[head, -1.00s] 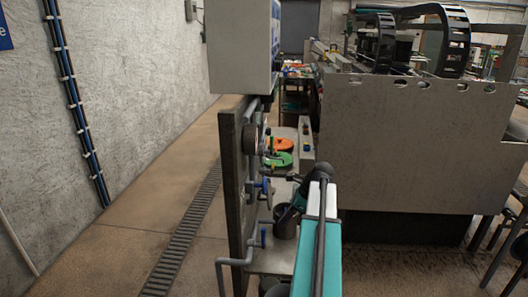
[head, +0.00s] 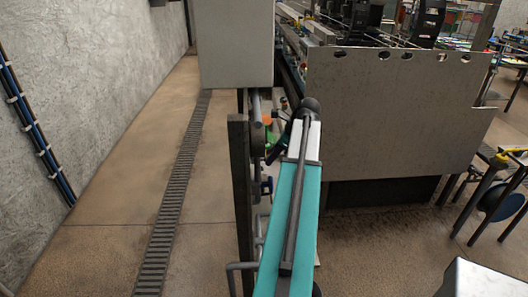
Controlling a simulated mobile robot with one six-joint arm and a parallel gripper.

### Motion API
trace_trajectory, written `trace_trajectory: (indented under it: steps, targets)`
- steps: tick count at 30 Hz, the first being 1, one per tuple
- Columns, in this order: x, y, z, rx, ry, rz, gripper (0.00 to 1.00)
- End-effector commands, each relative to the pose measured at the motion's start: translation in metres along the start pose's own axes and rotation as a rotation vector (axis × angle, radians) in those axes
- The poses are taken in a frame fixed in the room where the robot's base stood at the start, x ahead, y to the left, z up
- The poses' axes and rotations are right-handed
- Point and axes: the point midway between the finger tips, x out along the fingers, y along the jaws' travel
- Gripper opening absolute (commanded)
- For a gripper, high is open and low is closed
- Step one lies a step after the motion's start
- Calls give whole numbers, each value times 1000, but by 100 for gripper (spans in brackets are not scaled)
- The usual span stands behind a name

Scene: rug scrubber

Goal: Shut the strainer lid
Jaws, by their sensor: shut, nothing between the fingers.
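I cannot make out a strainer lid for certain in the head view. Behind my raised arm, a narrow strip of the pipework panel (head: 240,190) shows, seen nearly edge-on. My teal and white arm covers most of the area to the right of the panel. My gripper is hidden behind the arm and panel, so its place relative to the lid does not show.
A large grey machine housing (head: 390,110) stands to the right. A grey cabinet (head: 237,45) stands above the panel. A floor drain grate (head: 172,200) runs along the open floor at left, beside a rough wall. Stools (head: 500,185) stand at far right.

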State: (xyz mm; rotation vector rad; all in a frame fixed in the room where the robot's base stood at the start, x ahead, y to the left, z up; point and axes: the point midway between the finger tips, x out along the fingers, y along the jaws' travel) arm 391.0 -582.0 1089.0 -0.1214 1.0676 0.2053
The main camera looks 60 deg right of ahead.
Motion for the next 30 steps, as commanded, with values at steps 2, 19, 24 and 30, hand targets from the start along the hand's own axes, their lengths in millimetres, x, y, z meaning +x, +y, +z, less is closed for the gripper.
trace_trajectory:
  steps: [2, 19, 24, 30]
  targets:
    - [-3, -1, -2, 5, 0, -3, 0]
    - [6, -1, -4, 5, 0, -3, 0]
    - [19, -1, -6, 5, 0, -3, 0]
    - [38, -2, -8, 6, 0, -4, 0]
